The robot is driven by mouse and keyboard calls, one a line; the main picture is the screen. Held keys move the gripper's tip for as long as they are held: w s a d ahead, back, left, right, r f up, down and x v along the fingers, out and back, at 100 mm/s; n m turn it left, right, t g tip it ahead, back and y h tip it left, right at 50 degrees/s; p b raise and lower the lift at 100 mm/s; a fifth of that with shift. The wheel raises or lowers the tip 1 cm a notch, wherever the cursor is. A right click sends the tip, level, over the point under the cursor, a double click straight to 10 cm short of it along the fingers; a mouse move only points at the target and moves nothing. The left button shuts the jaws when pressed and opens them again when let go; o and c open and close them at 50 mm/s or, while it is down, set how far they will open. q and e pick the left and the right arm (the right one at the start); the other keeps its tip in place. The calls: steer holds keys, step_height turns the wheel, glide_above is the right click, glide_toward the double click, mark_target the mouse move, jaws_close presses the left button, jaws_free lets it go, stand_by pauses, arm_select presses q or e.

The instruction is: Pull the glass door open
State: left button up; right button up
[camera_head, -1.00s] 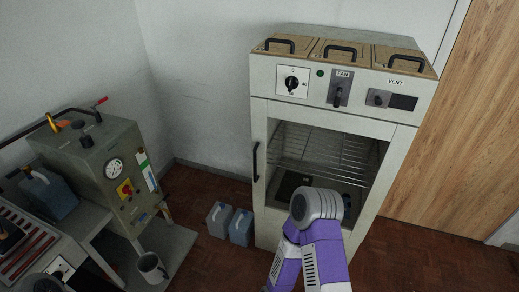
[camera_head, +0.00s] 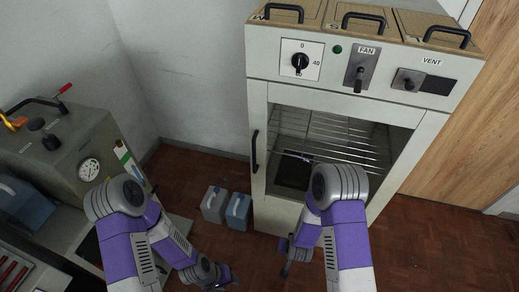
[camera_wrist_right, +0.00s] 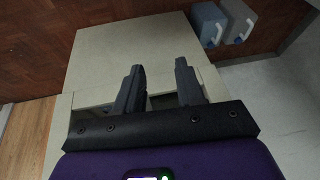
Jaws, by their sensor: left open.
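The glass door (camera_head: 258,190) is a pale frame around a large pane on the front of the white cabinet (camera_head: 262,88). It looks shut, and wire racks show through it. Its black upright handle (camera_head: 255,151) is on the left side of the frame. My left gripper (camera_head: 228,279) is open, low and left of the door, apart from the handle. My right gripper (camera_head: 286,268) is low in front of the cabinet. In the right wrist view my right gripper (camera_wrist_right: 159,66) has its fingers apart with nothing between them, over the pale cabinet front (camera_wrist_right: 130,45).
Two grey-blue canisters (camera_head: 238,211) stand on the floor left of the cabinet. A grey machine with a gauge (camera_head: 89,169) stands on a bench at the left. Three wooden lids with black handles (camera_head: 362,20) top the cabinet. Floor at the right (camera_head: 440,240) is clear.

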steer(key=w+a+r+t+h, duration=0.2)
steer(key=w+r+t, duration=0.2)
steer(key=w, duration=0.7)
steer(key=n+t+b, duration=0.1)
steer(key=t+b, duration=0.1)
steer(key=t, duration=0.7)
glide_toward(254, 151)
steer(key=w, duration=0.3)
steer(key=shift+w+f+h+b, duration=0.1)
steer(key=shift+w+h+b, duration=0.2)
steer(key=shift+w, duration=0.25)
steer(key=w, duration=0.4)
steer(key=w+d+b, duration=0.1)
steer(key=w, duration=0.1)
steer(key=shift+w, duration=0.35)
jaws_close()
